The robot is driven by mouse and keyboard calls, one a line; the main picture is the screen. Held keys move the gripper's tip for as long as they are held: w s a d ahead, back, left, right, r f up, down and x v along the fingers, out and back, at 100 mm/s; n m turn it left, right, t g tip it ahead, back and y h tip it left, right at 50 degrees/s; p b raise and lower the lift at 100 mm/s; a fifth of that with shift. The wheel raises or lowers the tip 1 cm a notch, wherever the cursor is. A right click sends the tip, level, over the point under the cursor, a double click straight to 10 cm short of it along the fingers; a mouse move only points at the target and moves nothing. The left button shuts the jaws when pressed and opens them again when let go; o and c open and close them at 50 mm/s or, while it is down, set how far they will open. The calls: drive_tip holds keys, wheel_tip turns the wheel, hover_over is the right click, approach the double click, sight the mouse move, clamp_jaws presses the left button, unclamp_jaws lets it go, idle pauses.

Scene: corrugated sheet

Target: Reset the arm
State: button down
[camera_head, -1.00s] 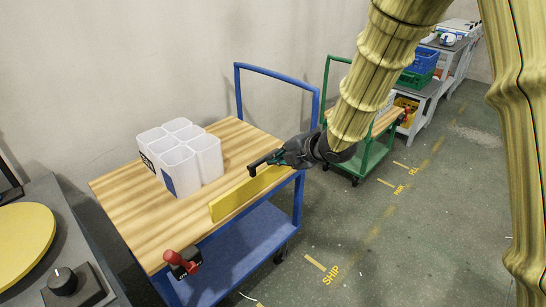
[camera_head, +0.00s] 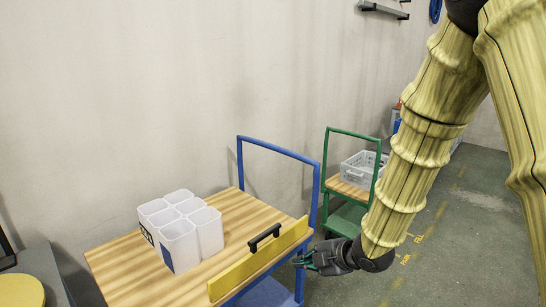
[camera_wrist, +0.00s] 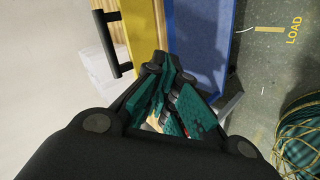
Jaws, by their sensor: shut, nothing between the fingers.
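The handle also shows in the wrist view (camera_wrist: 108,45), apart from the fingers.
The blue cart's wooden top (camera_head: 125,270) bears several joined white bins (camera_head: 180,247). A green cart (camera_head: 350,188) with a grey crate (camera_head: 362,168) stands behind, near the wall. Open floor (camera_head: 460,255) lies to the right.

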drive_tip(key=s+d+f+m+g+h+p, duration=0.2)
drive_tip(key=s+d+f+m, duration=0.1)
drive_tip(key=s+f+m, duration=0.6)
drive_tip(key=s+d+f+m+g+h+p, duration=0.15)
drive_tip(key=s+d+f+m, duration=0.35)
drive_tip(key=f, duration=0.6)
drive_tip(key=s+d+f+m+g+h+p, duration=0.1)
drive_tip(key=s+f+m, duration=0.3)
drive_tip(key=s, duration=0.7)
drive_tip(key=s+d+f+m+g+h+p, duration=0.2)
drive_tip(key=s+d+f+m+g, duration=0.1)
drive_tip(key=s, duration=0.9)
wheel_tip(320, 180, down, 2)
drive_tip(key=shift+s+d+f+m, duration=0.15)
drive_tip(key=shift+d+m, duration=0.3)
drive_tip(key=shift+m, duration=0.35)
